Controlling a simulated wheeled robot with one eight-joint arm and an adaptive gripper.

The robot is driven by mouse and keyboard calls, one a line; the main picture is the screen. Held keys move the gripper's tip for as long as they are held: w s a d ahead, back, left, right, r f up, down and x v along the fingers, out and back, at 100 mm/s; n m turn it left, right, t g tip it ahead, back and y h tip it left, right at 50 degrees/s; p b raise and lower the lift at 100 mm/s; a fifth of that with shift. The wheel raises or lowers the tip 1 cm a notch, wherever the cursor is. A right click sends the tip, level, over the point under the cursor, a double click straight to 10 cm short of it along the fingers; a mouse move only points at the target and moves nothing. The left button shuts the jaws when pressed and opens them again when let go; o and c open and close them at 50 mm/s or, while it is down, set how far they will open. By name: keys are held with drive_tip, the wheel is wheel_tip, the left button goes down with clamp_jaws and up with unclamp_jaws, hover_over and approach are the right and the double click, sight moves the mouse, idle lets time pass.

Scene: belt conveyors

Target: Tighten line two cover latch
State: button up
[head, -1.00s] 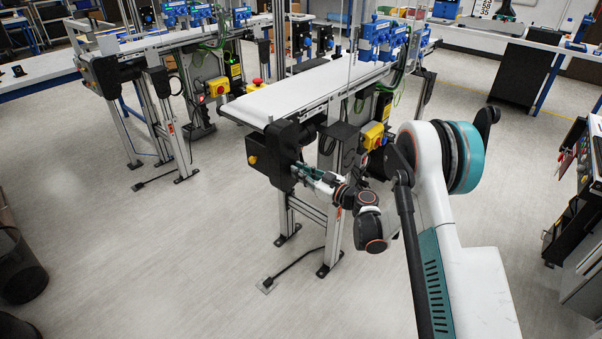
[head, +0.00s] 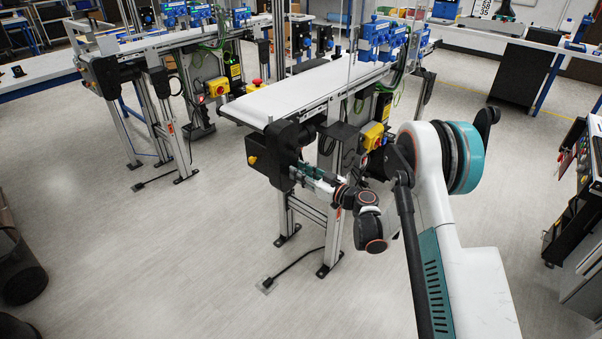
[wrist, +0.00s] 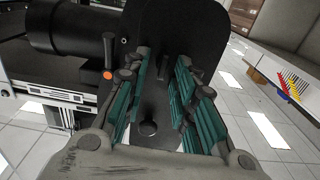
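The near conveyor (head: 310,90) ends in a black drive cover (head: 268,158) with a small yellow-orange knob on its outer face. My gripper (head: 297,172) is at the right side of this cover, pointing at it. In the wrist view, my gripper (wrist: 158,100) is open, with teal-padded fingers on both sides of a black plate (wrist: 178,38). A small round black knob (wrist: 148,128) shows between the fingers, with gaps on both sides. A lever with an orange tip (wrist: 108,75) stands left of the fingers. I cannot tell which of these is the latch.
A yellow switch box (head: 373,135) is on the conveyor frame, just above my wrist. Metal legs (head: 333,215) stand below the cover. A second conveyor (head: 165,42) is at the back left. A tool cart (head: 575,200) is at the right.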

drive_tip(key=v, duration=1.2)
drive_tip(key=s+d+r+m+g+h, duration=0.1)
drive_tip(key=s+r+m+g+h, duration=0.15)
drive_tip(key=s+r, duration=0.4)
drive_tip(key=s+d+r+m+g+h, duration=0.15)
drive_tip(key=s+r+h, duration=0.25)
drive_tip(key=r, duration=0.5)
drive_tip(key=s+d+r+m+h, duration=0.1)
drive_tip(key=s+d+m+h, duration=0.2)
drive_tip(key=s, duration=1)
drive_tip(key=s+d+r+m+h, duration=0.1)
drive_tip(key=s+d+m+h, duration=0.2)
drive_tip(key=s+d, duration=0.5)
drive_tip(key=s+h, duration=0.1)
drive_tip(key=s, duration=0.4)
drive_tip(key=shift+s+d+h, duration=0.25)
drive_tip(key=shift+d+h, duration=0.05)
drive_tip(key=shift+h, duration=0.05)
